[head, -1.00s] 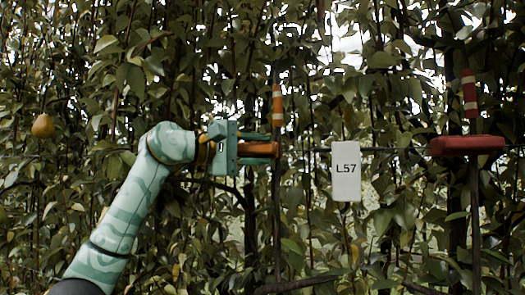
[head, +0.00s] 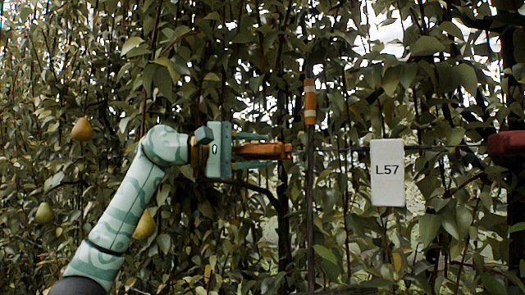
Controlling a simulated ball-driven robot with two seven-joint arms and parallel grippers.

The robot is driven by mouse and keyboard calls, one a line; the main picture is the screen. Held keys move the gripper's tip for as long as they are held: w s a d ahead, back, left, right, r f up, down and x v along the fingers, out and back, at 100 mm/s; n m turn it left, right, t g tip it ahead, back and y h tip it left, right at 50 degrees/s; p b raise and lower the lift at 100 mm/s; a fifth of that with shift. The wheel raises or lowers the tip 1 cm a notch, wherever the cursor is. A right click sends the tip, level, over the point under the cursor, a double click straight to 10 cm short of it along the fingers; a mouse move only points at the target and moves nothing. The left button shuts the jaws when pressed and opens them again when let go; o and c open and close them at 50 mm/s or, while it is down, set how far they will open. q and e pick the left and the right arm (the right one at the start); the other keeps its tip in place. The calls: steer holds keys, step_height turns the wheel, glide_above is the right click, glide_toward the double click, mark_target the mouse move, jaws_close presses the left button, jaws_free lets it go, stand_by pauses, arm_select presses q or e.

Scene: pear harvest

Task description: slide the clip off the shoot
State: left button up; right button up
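My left gripper (head: 284,151) reaches in from the left, teal, fingers pointing right. An orange-brown clip (head: 262,148) lies between its fingers, its tip sticking out at the fingertips; the gripper appears shut on it. The thin dark upright shoot (head: 310,190), with an orange-and-white band (head: 310,102) at its top, stands just right of the clip's tip. A small gap shows between the clip and the shoot. My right gripper is not in view.
A white tag reading L57 (head: 387,172) hangs right of the shoot near a horizontal wire. A red block (head: 507,143) is cut off at the right edge. Pears (head: 82,129) hang at the left, with dense leaves behind.

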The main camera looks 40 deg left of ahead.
arm_select(q)
steer(key=shift+s+a, duration=0.2)
steer(key=shift+a, duration=0.25)
steer(key=shift+s, duration=0.4)
steer(key=b+v, duration=0.2)
steer(key=v, duration=1.3)
steer(key=shift+s+a, duration=0.2)
steer(key=shift+a, duration=0.2)
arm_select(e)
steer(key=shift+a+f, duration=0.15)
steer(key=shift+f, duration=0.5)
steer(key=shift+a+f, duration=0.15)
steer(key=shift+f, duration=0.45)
arm_select(q)
steer(key=shift+f, duration=0.1)
